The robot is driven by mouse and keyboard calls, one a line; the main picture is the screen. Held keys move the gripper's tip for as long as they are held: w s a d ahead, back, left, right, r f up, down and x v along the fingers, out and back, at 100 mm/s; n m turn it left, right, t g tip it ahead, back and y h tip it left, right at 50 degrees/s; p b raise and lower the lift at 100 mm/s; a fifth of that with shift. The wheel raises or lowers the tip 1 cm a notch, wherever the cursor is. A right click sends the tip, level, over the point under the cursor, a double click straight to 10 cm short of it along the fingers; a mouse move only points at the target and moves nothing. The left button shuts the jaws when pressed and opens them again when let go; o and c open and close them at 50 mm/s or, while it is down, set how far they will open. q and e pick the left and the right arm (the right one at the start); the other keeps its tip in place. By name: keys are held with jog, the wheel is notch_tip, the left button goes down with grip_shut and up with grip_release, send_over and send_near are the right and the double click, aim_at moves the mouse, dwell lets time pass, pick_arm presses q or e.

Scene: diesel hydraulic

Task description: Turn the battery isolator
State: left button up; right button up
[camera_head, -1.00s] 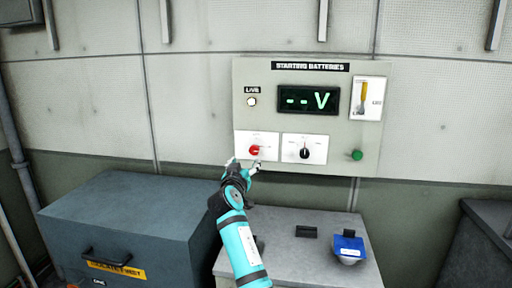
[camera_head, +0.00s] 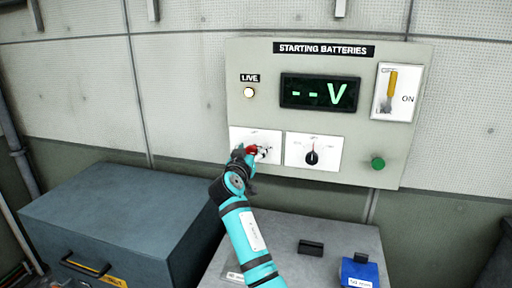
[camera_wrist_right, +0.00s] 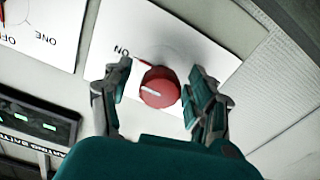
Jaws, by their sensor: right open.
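The battery isolator is a red round knob (camera_head: 251,149) on a white plate at the lower left of the panel, partly hidden by my gripper in the head view. In the right wrist view the red knob (camera_wrist_right: 160,88) shows a white mark, with an upside-down ON printed on its plate. My right gripper (camera_head: 254,154) is open at the knob. In the wrist view its two fingers (camera_wrist_right: 160,82) stand on either side of the knob, with visible gaps. My left gripper is not in view.
The STARTING BATTERIES panel (camera_head: 240,110) carries a display (camera_head: 320,92) reading "-- V", a LIVE lamp (camera_head: 249,92), a black selector knob (camera_head: 312,157), a yellow lever (camera_head: 391,88) and a green button (camera_head: 378,163). Below are a blue-grey chest (camera_head: 120,215) and a grey cabinet top (camera_head: 335,235).

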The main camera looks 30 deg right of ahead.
jog(key=shift+a, duration=0.1)
jog(key=shift+r, duration=0.1)
jog(key=shift+c, duration=0.8)
grip_shut()
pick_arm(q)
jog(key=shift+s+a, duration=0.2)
